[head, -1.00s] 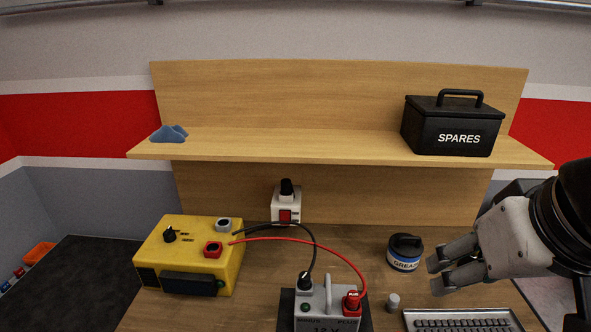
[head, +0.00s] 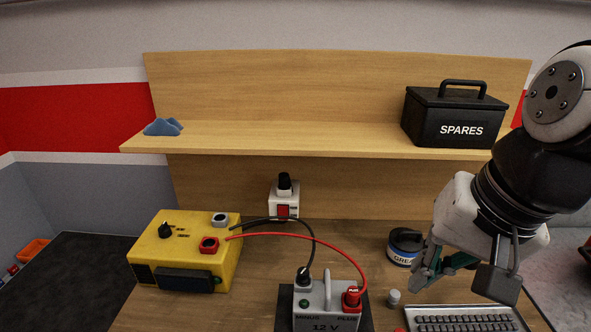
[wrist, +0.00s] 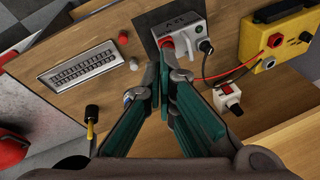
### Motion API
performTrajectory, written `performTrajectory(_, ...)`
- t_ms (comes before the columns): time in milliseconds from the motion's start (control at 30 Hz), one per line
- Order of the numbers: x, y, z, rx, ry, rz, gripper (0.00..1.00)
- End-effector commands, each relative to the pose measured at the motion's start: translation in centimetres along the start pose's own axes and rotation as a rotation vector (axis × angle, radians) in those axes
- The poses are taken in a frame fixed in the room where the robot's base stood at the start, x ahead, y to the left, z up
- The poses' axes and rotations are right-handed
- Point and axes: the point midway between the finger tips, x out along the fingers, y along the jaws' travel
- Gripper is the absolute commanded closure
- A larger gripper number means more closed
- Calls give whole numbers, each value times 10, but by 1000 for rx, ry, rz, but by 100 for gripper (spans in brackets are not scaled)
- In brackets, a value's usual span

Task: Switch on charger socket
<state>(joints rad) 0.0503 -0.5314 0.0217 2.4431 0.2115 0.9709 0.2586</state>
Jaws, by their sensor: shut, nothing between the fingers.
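The charger socket (head: 284,204) is a white box with a red switch (head: 283,211) and a black plug (head: 284,183), low on the wooden back board. It also shows right of centre in the wrist view (wrist: 229,99). Whether the switch is on cannot be told. The yellow charger (head: 185,252) stands at the left of the bench. My gripper (head: 424,281) is shut and empty, pointing down over the right part of the bench, well right of the socket and apart from it. In the wrist view its green-padded fingers (wrist: 164,72) meet near the middle.
A grey 12 V battery (head: 327,298) with black and red clamps stands at the front, cables running to the charger. A grease tub (head: 403,247), a small grey cap (head: 394,297) and a keyboard-like tray (head: 460,319) lie near my gripper. A shelf (head: 300,139) carrying a SPARES box (head: 455,114) overhangs the socket.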

Motion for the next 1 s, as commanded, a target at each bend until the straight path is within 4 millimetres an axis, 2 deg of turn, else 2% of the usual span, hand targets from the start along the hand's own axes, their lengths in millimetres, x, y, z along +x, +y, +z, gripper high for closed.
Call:
performTrajectory(33,16,-6,-4,87,-58,-11,100)
performTrajectory(100,30,-16,-7,215,-131,-29,100)
performTrajectory(367,82,-53,-20,695,-416,-57,100)
performTrajectory(567,120,-81,-37,1068,-644,-39,100)
performTrajectory(767,160,-106,-61,1434,-883,10,100)
performTrajectory(1000,210,-129,-100,1858,-1190,110,100)
